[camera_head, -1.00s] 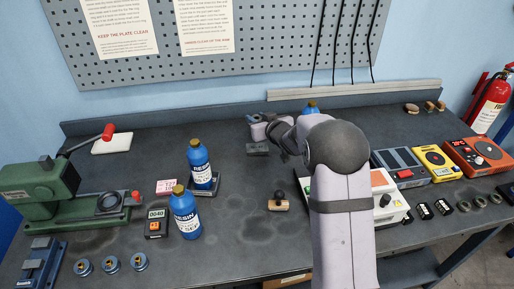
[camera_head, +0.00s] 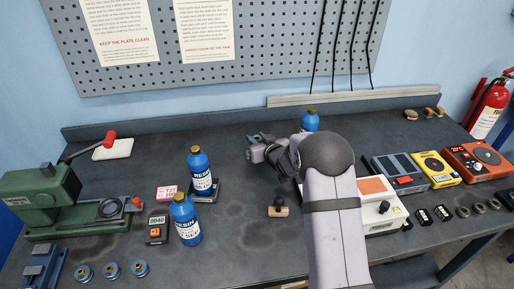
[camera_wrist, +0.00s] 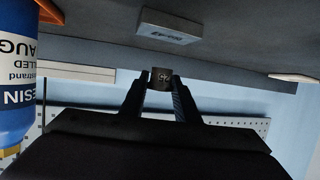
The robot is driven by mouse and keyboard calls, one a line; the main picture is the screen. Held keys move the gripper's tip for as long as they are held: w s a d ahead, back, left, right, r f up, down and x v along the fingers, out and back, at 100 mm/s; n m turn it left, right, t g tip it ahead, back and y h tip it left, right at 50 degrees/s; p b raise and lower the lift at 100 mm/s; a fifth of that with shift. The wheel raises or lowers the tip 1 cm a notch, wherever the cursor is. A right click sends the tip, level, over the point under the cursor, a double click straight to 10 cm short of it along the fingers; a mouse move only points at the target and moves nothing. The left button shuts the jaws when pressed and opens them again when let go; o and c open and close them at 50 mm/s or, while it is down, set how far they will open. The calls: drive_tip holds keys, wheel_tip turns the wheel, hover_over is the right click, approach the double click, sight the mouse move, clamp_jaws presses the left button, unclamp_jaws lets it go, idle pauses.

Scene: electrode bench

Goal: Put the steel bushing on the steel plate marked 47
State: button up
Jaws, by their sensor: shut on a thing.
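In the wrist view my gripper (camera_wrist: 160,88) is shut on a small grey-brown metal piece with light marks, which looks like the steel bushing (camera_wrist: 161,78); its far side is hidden. A flat grey steel plate (camera_wrist: 170,34) lies on the bench at the top of that view, beyond the fingertips and apart from the bushing. Its front edge carries a dark marking too blurred to read for certain. In the head view my gripper (camera_head: 253,140) is above the back middle of the bench, and the held piece cannot be made out.
A blue resin bottle (camera_head: 201,171) stands on a dark plate (camera_head: 213,191) to the left, with another resin bottle (camera_head: 186,220) in front. A third bottle (camera_head: 310,121) is behind my arm. A wooden-based stamp (camera_head: 278,208) stands in front. Several steel rings (camera_head: 463,212) lie far right.

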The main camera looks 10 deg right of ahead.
drive_tip(key=shift+f+p, duration=0.45)
drive_tip(key=shift+f, duration=1.55)
drive_tip(key=shift+f, duration=0.1)
drive_tip(key=shift+f, duration=0.15)
drive_tip(key=o, duration=1.2)
drive_tip(key=shift+r, duration=0.3)
drive_tip(key=shift+s, duration=0.25)
drive_tip(key=b+v, duration=0.2)
drive_tip(key=v, duration=0.9)
drive_tip(key=shift+s+r, duration=0.1)
drive_tip(key=shift+s, duration=0.15)
